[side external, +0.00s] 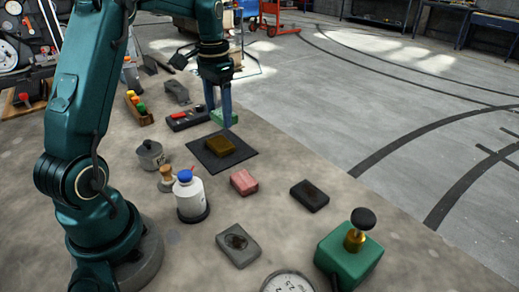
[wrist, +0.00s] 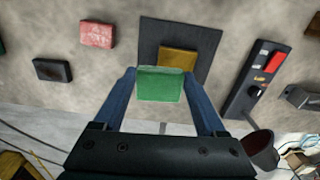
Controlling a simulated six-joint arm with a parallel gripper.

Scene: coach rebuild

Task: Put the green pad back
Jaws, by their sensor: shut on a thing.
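My gripper (side external: 221,113) is shut on the green pad (side external: 230,118), with a blue finger on each side of it. In the wrist view the green pad (wrist: 160,86) sits between the fingertips (wrist: 161,72), in front of the dark square mat (wrist: 152,32). A yellow-brown pad (wrist: 178,60) lies on that mat, partly hidden by the green pad. In the side view the mat (side external: 246,158) and the yellow-brown pad (side external: 220,147) lie nearer the camera than my gripper. The green pad's height above the bench is hard to tell.
A pink pad (side external: 243,182), a black pad (side external: 309,196) and a grey pad (side external: 238,244) lie on the bench. A white bottle (side external: 191,200) and a green box with a knob (side external: 345,258) stand nearer. A black device with red parts (side external: 187,120) lies left of my gripper.

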